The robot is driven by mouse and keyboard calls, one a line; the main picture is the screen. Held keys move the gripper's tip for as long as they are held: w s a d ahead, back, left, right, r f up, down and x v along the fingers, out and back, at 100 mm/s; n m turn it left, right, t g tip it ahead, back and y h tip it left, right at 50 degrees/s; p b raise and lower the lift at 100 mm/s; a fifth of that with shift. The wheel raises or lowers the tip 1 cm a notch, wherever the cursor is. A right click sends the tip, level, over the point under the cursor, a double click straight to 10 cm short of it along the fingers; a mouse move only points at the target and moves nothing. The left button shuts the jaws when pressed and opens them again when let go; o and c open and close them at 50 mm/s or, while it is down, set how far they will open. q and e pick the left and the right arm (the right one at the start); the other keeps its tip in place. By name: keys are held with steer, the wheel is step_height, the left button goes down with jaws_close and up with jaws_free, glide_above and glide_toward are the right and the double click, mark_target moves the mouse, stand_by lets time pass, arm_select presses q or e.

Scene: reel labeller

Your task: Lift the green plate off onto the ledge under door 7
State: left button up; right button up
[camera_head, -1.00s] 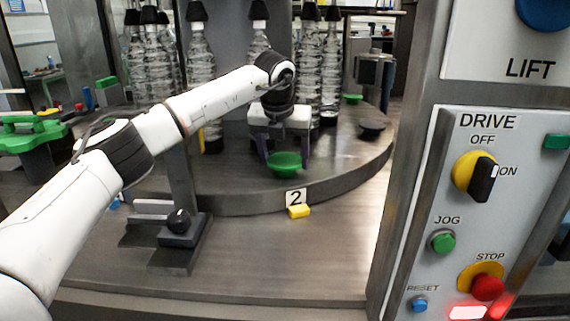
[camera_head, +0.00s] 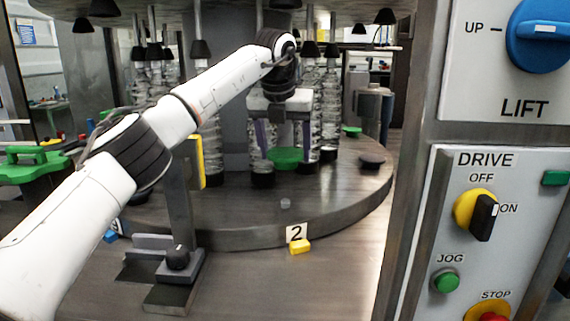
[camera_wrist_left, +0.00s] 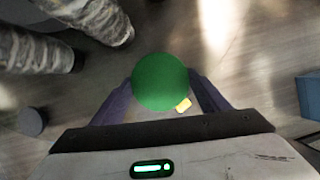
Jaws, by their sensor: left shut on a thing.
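My left gripper (camera_head: 284,152) is shut on a round green plate (camera_head: 285,160), held between its two purple fingers above the dark turntable (camera_head: 340,205). The plate also shows from above in the left wrist view (camera_wrist_left: 160,82), with the fingers on its left and right sides. A second, smaller green piece (camera_head: 352,131) is farther back on the right. I see no door or ledge marked 7. My right gripper is not in view.
Several bottles (camera_head: 330,100) stand behind the gripper. A dark puck (camera_head: 372,162) is at the turntable's right. A tag "2" (camera_head: 296,233) and yellow block (camera_head: 300,247) are at its front rim. A control panel (camera_head: 500,200) fills the right; a post with a yellow plate (camera_head: 197,161) stands left.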

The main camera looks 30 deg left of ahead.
mark_target(285, 153)
arm_select(q)
steer(key=shift+r, duration=3.15)
steer(key=shift+f, duration=0.1)
